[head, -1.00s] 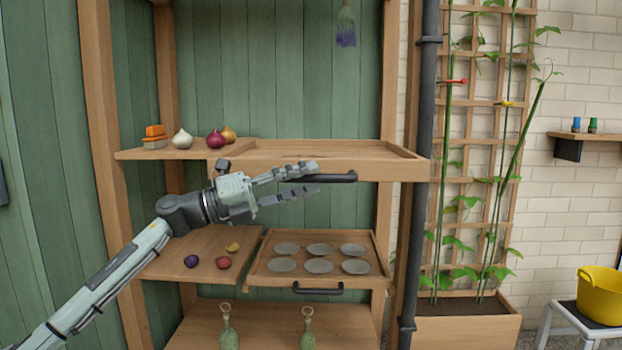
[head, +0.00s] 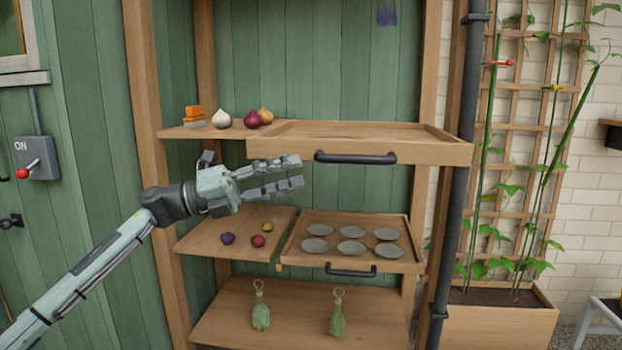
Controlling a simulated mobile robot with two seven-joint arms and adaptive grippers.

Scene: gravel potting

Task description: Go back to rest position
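My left gripper (head: 302,171) is open and empty, its fingers pointing right. It is in front of the shelf unit, to the left of the handle (head: 355,158) of the upper pulled-out tray (head: 440,150), with a gap between them. The upper tray looks empty. The lower tray (head: 290,262) holds several grey discs and has its own dark handle (head: 350,272). My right gripper is not in view.
Small round items (head: 228,238) lie on the middle shelf. A switch box (head: 37,158) is at left.

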